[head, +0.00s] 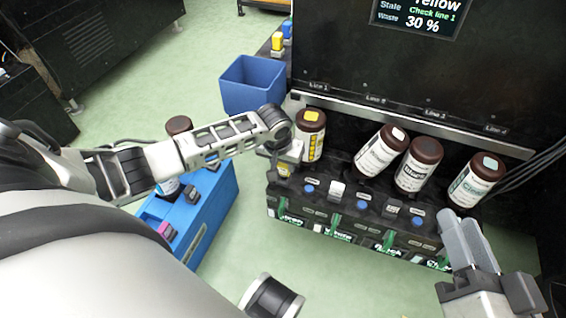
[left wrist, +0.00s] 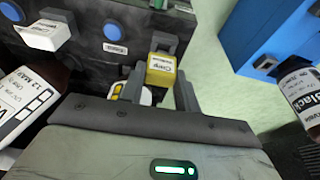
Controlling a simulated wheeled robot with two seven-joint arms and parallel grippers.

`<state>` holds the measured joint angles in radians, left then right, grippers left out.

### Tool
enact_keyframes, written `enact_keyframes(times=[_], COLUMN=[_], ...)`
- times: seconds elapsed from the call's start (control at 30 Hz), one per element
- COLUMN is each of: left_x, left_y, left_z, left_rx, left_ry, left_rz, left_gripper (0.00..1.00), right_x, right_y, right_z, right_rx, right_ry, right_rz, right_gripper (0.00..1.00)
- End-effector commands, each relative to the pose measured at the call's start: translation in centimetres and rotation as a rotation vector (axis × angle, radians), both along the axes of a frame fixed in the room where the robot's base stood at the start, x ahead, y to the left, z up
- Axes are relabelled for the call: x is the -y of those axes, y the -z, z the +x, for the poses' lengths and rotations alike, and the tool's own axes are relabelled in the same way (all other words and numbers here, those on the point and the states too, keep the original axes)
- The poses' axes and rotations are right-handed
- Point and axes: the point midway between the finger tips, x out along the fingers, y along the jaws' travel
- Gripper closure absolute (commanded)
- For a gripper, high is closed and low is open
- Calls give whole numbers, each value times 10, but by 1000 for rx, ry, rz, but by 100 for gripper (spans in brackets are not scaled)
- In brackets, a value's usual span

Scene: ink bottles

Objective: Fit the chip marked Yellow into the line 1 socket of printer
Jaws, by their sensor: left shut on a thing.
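The printer (head: 375,60) stands at the right, with a row of line sockets on its front ledge. My left gripper (head: 285,165) is over the left end of that ledge, below the Line 1 label. It is shut on a yellow chip (left wrist: 161,70), seen between its fingers in the left wrist view; its print is too small to read surely. The chip's lower part is hidden, so I cannot tell whether it sits in the socket. The yellow-labelled bottle (head: 311,140) stands just behind the gripper. My right gripper (head: 466,242) is at lower right, away from the ledge; its finger gap is unclear.
Dark bottles (head: 381,152) lean along the other lines. A white chip (head: 337,190) sits in the neighbouring socket, near a blue button (head: 310,188). A blue rack (head: 208,222) with a pink chip (head: 167,231) is at left. A blue bin (head: 250,88) stands behind my left arm.

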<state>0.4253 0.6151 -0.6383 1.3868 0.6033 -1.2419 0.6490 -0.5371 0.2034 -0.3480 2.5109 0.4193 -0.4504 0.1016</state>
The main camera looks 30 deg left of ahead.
Motion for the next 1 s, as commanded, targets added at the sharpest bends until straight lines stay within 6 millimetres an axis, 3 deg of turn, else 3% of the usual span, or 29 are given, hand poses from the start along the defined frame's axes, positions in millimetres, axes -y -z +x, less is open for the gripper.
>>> enact_keyframes(times=[1.0], left_x=[0], left_y=[-1], left_z=[-1], left_rx=[0], left_ry=[-1], left_rz=[0], left_gripper=[90], right_x=[0], right_y=[-11], right_z=[0], right_rx=[1], right_ry=[2], right_rz=[-3], right_gripper=[67])
